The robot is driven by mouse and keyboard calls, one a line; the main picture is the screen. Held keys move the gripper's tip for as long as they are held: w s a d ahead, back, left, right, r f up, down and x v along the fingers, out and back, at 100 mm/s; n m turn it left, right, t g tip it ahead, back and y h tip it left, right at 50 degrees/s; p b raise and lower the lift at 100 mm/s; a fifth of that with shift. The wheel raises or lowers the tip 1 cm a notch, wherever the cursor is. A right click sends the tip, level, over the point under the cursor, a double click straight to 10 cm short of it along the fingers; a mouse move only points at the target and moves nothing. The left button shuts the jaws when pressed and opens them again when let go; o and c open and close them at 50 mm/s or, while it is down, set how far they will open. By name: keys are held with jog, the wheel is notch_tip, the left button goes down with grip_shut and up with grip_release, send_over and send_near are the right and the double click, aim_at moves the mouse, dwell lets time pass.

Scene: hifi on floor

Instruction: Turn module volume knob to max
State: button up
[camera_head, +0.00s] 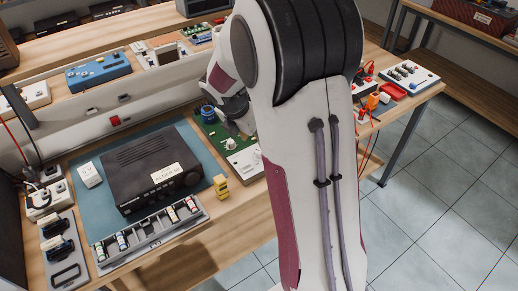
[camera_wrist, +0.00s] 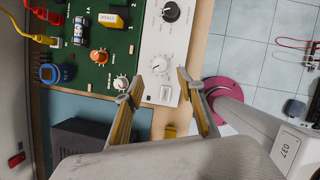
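The module, a green circuit board (camera_wrist: 85,85) with a white panel (camera_wrist: 152,40), lies below my gripper in the wrist view. The panel carries a white dial knob (camera_wrist: 160,64) and a black knob (camera_wrist: 171,12). A small white knob (camera_wrist: 120,83) and an orange knob (camera_wrist: 98,57) sit on the green part. I cannot read which is the volume knob. My gripper (camera_wrist: 155,84) is open and empty, its fingertips on either side of the white dial knob's near side; contact cannot be told. In the head view the green board (camera_head: 208,128) is partly hidden behind my arm.
A black hi-fi unit (camera_head: 145,160) sits on a blue mat (camera_head: 85,205), left of the board. Red and yellow leads (camera_wrist: 40,38) plug into the board. The bench edge is close.

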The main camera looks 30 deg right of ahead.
aim_at(259, 152)
dwell(0.6)
jog(key=shift+x, duration=3.9)
grip_shut()
